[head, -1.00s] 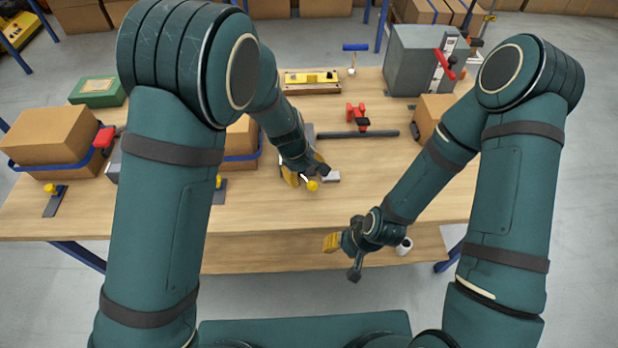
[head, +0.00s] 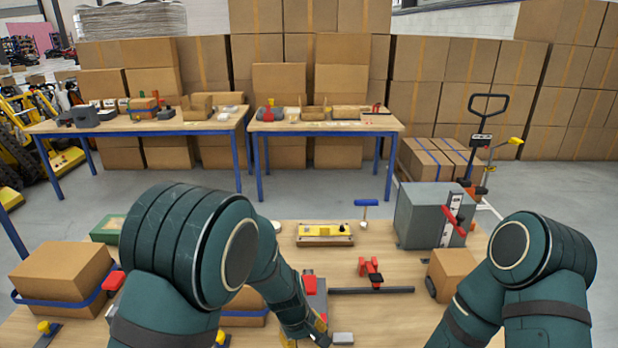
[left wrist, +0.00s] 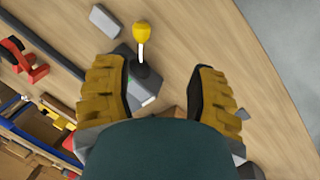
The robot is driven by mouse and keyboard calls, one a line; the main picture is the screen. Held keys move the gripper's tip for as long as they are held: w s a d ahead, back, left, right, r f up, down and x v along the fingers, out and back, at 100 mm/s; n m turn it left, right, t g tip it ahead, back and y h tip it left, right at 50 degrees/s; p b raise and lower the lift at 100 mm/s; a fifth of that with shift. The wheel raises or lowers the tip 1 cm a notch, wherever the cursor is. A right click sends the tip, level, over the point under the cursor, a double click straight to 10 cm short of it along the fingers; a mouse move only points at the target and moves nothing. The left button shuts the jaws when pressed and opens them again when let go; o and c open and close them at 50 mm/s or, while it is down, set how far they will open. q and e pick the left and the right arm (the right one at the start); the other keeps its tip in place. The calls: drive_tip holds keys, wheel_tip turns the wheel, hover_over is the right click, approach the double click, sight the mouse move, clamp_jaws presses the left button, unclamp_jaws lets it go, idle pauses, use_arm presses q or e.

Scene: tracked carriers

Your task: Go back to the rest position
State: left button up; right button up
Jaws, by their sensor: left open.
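My left gripper (head: 306,335) is low at the bottom edge of the head view, over the wooden workbench (head: 405,310). In the left wrist view its two yellow pads (left wrist: 158,66) stand wide apart, open and with nothing gripped. A yellow-knobbed lever (left wrist: 141,34) on a dark base shows beyond and between the pads; I cannot tell its distance from them. A small grey block (left wrist: 104,20) lies near the lever and also shows in the head view (head: 343,338). My right gripper is below the head view; only its upper arm shows.
A strapped carton (head: 62,270), a red clamp (head: 371,272), a dark bar (head: 372,290), a yellow level (head: 325,231) and a grey metal box (head: 430,215) stand on the bench. Behind it are clear floor, two further tables, a pallet jack (head: 487,130) and stacked cartons.

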use_arm(q)
drive_tip(key=shift+m, duration=0.9)
drive_tip(key=s+a+f, duration=0.4)
drive_tip(key=a+f, duration=0.1)
drive_tip(key=s+a+f, duration=0.2)
drive_tip(key=f, duration=0.1)
drive_tip(key=shift+s+a, duration=0.2)
drive_tip(key=shift+a, duration=0.1)
drive_tip(key=s+a+f+m+h, duration=0.1)
drive_tip(key=s+f+m, duration=0.2)
drive_tip(key=s, duration=0.6)
drive_tip(key=shift+s+a+h, duration=0.15)
drive_tip(key=shift+a+h, duration=0.25)
